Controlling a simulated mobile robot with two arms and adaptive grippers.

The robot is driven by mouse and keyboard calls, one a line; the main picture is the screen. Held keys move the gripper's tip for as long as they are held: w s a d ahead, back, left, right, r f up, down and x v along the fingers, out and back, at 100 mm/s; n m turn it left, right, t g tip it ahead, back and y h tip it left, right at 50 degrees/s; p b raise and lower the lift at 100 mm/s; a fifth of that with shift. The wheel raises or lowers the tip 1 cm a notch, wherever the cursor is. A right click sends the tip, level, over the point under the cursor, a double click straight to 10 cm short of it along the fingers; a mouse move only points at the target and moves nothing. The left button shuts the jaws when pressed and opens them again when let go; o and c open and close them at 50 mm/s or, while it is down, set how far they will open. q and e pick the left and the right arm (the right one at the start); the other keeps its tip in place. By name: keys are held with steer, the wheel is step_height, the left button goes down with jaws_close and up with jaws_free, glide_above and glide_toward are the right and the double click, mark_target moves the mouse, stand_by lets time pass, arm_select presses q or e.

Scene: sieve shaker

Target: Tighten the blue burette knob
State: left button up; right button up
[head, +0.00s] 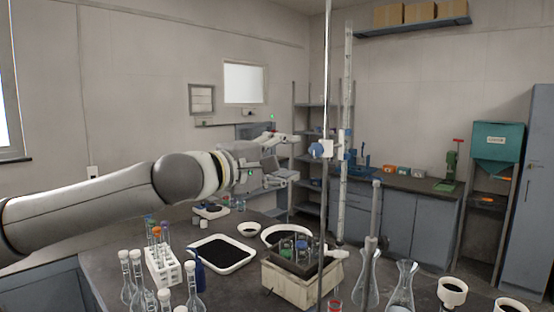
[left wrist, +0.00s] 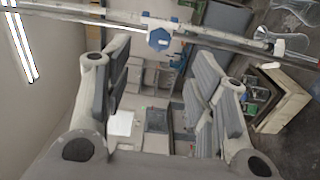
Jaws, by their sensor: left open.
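The blue burette knob (head: 317,150) sits on a white clamp (head: 327,147) on a thin upright rod (head: 327,90). The burette (head: 346,110), a tall graduated tube, stands just right of the rod. My left gripper (head: 292,158) is open and empty to the left of the knob, its fingers pointing toward it. In the left wrist view the hexagonal knob (left wrist: 158,39) shows beyond the open fingertips, roughly midway between the two fingers (left wrist: 162,58). The knob appears apart from both fingers. My right gripper is not in view.
Below on the dark bench stand a wooden box with bottles (head: 290,280), a white tray (head: 222,254), a test-tube rack (head: 163,265) and several glass flasks (head: 403,287). The space between gripper and knob looks clear.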

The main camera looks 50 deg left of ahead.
arm_select(q)
steer(key=shift+s+d, duration=0.1)
steer(key=shift+s, duration=0.7)
steer(key=shift+f, duration=0.15)
